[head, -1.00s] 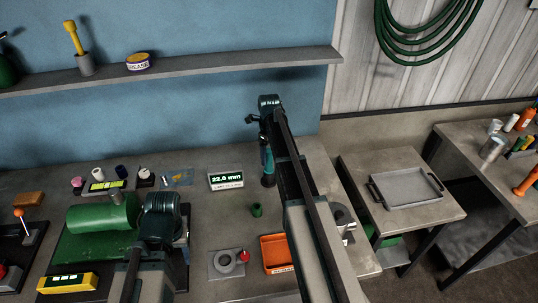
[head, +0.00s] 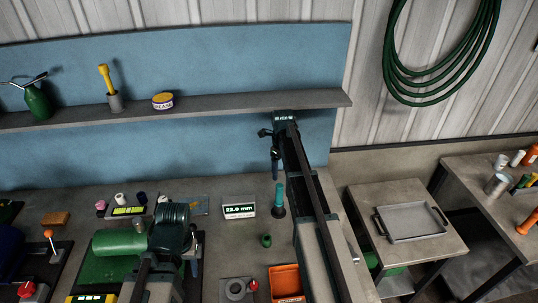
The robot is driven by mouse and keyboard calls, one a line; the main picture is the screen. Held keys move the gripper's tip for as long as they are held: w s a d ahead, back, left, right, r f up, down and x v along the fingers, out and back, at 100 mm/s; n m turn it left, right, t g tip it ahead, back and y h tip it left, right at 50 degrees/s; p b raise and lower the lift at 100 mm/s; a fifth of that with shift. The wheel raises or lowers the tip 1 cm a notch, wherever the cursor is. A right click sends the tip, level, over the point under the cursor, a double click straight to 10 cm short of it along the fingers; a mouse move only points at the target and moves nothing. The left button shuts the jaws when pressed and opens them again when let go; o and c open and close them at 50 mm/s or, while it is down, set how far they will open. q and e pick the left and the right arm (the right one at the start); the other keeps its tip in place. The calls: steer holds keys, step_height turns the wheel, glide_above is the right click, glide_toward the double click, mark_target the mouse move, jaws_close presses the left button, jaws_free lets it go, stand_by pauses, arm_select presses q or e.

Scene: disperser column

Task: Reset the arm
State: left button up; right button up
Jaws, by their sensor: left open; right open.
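My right arm reaches up from the bottom centre past the bench to the shelf's height. My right gripper (head: 275,168) hangs below its far end, open and empty. A green-handled tool with a dark base (head: 279,199) stands upright on the bench below it, apart from it. My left arm comes in from the bottom and bends in front of a green cylinder (head: 119,243). Its gripper is hidden behind the arm.
A small display (head: 239,211) reading in mm, a green cup (head: 266,241), a grey ring part (head: 235,289) and an orange bin (head: 285,281) are on the bench. A shelf (head: 220,106) crosses the blue wall. A tray (head: 411,223) sits on a side table at right.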

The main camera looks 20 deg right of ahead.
steer(key=s+a+f+n+b, duration=0.5)
steer(key=s+a+n, duration=0.4)
steer(key=n, duration=0.2)
steer(key=s+a+f+n+b, duration=0.6)
steer(key=s+a+n, duration=0.2)
steer(key=a+n, duration=0.1)
steer(key=s+a+f+n+h+b, duration=0.1)
steer(key=s+a+f+n+b, duration=0.4)
steer(key=s+a+n, duration=0.4)
steer(key=shift+s+a+f+n+b, duration=0.15)
steer(key=shift+f+n+b, duration=0.05)
steer(key=shift+n, duration=0.7)
steer(key=shift+s+a+f+n+b, duration=0.15)
steer(key=shift+n+b, duration=0.05)
steer(key=shift+n, duration=0.7)
steer(key=shift+s+a+n, duration=0.2)
steer(key=shift+s+n, duration=0.1)
steer(key=shift+n, duration=0.2)
